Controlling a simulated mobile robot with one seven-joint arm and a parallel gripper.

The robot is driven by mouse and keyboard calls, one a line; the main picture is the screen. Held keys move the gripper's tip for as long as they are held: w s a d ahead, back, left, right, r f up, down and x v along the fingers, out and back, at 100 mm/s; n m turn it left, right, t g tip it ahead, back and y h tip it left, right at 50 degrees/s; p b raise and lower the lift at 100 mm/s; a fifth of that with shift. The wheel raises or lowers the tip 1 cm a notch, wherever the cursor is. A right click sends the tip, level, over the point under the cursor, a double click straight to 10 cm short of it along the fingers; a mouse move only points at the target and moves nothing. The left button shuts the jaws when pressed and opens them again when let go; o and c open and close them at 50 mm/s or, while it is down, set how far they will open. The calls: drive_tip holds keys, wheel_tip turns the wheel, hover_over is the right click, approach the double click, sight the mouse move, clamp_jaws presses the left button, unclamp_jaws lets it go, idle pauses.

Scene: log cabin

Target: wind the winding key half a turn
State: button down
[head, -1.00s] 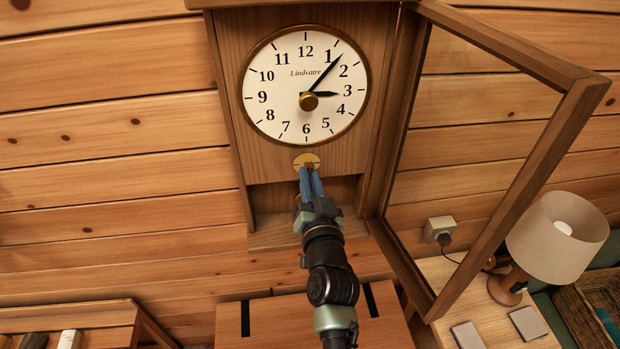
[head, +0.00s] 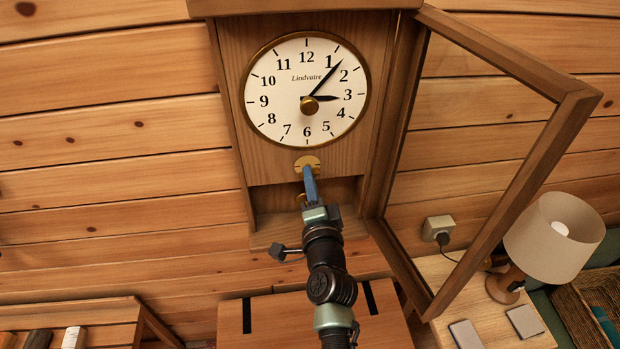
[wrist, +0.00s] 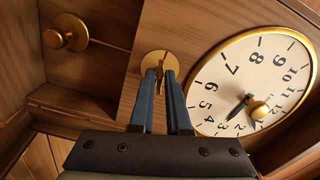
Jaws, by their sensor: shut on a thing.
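The winding key (wrist: 161,68) is a small brass piece in front of a round brass plate (head: 307,163) below the clock dial (head: 306,88). In the wrist view the plate (wrist: 154,62) shows behind my fingertips. My gripper (head: 308,169) has two blue fingers and is shut on the key, which sits between the tips in the wrist view (wrist: 160,76). In the head view the fingers appear edge-on, overlapping, and hide most of the key. The clock hands point near 3 and just past 1.
The wooden clock case's glazed door (head: 480,150) stands open to the right. A brass pendulum bob (wrist: 66,33) hangs in the lower opening. A wooden cabinet (head: 305,320) is below.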

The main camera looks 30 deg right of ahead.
drive_tip(key=shift+m, duration=1.2)
drive_tip(key=c, duration=1)
unclamp_jaws()
drive_tip(key=p+v, duration=0.3)
drive_tip(key=v, duration=1)
